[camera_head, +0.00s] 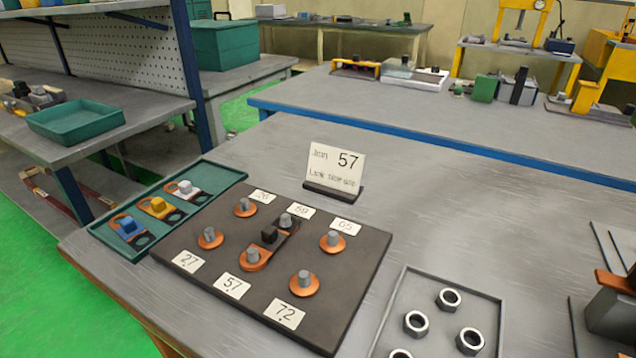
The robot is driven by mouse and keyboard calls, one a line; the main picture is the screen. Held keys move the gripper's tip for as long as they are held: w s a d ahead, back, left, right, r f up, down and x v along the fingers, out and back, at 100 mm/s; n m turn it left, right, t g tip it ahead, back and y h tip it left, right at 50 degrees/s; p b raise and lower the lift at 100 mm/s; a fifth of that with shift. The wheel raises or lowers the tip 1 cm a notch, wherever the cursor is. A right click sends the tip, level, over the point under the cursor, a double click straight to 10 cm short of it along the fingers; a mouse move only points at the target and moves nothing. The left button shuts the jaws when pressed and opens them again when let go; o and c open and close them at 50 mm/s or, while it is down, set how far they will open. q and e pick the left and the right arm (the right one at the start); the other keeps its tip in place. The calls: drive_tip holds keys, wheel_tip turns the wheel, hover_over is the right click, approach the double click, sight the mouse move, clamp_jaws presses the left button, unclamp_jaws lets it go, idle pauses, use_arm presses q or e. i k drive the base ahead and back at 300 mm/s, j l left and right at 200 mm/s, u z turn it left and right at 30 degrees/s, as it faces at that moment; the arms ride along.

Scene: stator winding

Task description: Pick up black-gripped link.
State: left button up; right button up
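The black-gripped link lies on the dark terminal board (345,285), its black block grip (269,235) standing up in the middle. It spans from the front-middle post (253,256), behind the card reading 57, to the back-middle post (286,220), near the card that looks like 59. Neither of my grippers is in view.
A green tray (101,236) left of the board holds links with blue (128,225), yellow (158,205) and white (186,187) grips. A sign (336,167) reading 57 stands behind the board. A tray of nuts (496,300) is on the right. Table between is clear.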

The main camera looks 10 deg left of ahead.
sight(272, 236)
drive_tip(key=i+l+u, duration=0.1)
drive_tip(key=u, duration=0.35)
drive_tip(key=i+l+u, duration=0.1)
drive_tip(key=u, duration=0.4)
drive_tip(key=i+l+u, duration=0.1)
drive_tip(key=u, duration=0.35)
drive_tip(key=l+u, duration=0.3)
drive_tip(key=u, duration=0.15)
drive_tip(key=l+u, duration=0.2)
drive_tip(key=u, duration=0.25)
drive_tip(key=i, duration=0.05)
